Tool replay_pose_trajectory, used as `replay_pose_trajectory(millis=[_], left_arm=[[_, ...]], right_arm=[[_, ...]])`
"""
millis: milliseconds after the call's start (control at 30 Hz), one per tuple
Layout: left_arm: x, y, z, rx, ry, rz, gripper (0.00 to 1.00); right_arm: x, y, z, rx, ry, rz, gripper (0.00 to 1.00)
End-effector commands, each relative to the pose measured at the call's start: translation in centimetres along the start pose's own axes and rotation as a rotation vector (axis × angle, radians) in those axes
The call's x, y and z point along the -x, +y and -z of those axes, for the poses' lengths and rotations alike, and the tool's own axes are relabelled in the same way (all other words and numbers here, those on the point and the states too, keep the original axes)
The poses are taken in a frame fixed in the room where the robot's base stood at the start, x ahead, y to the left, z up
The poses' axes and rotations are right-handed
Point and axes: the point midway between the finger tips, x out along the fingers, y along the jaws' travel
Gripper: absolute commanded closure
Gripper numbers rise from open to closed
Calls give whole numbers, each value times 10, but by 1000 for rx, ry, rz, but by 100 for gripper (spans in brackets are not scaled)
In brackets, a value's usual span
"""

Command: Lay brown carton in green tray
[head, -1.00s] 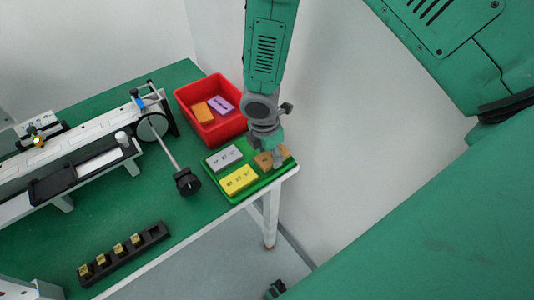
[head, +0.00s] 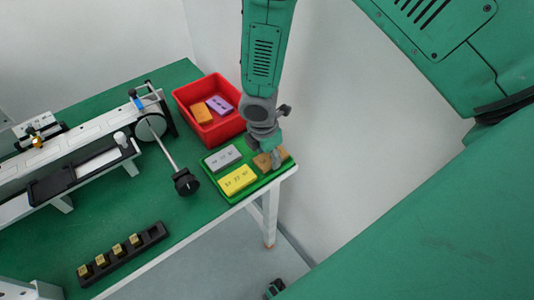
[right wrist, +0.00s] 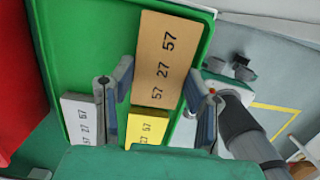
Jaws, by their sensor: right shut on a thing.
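The brown carton (head: 262,161) is at the right part of the green tray (head: 207,171), within its rim. It shows large in the right wrist view (right wrist: 168,58), label facing the camera. My right gripper (head: 274,160) comes down over it and is shut on it; the fingers (right wrist: 160,112) lie on either side of its near end. The gripper hides part of the carton, and I cannot tell whether it rests fully on the tray floor. My left gripper is not in view.
The tray also holds a grey carton (head: 223,158) and a yellow carton (head: 238,180). A red bin (head: 222,133) with orange and purple cartons stands behind it. A black-knobbed device (head: 186,182) is left of the tray. The table edge runs close in front.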

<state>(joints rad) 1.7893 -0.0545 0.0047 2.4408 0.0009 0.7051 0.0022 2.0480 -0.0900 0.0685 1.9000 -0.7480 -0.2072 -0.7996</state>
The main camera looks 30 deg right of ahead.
Motion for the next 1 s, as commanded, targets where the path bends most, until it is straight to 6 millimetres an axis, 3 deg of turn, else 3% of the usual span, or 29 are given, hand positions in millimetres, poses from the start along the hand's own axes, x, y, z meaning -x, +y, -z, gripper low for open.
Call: replay_pose_trajectory(millis=[433,467,500,833,1000], left_arm=[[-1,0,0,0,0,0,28],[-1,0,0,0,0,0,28],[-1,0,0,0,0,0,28],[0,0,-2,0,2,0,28],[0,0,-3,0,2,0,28]], right_arm=[[-3,0,1,0,-1,0,86],[-3,0,1,0,-1,0,48],[-4,0,1,0,-1,0,34],[-2,0,1,0,0,0,34],[15,1,1,-2,0,-3,34]])
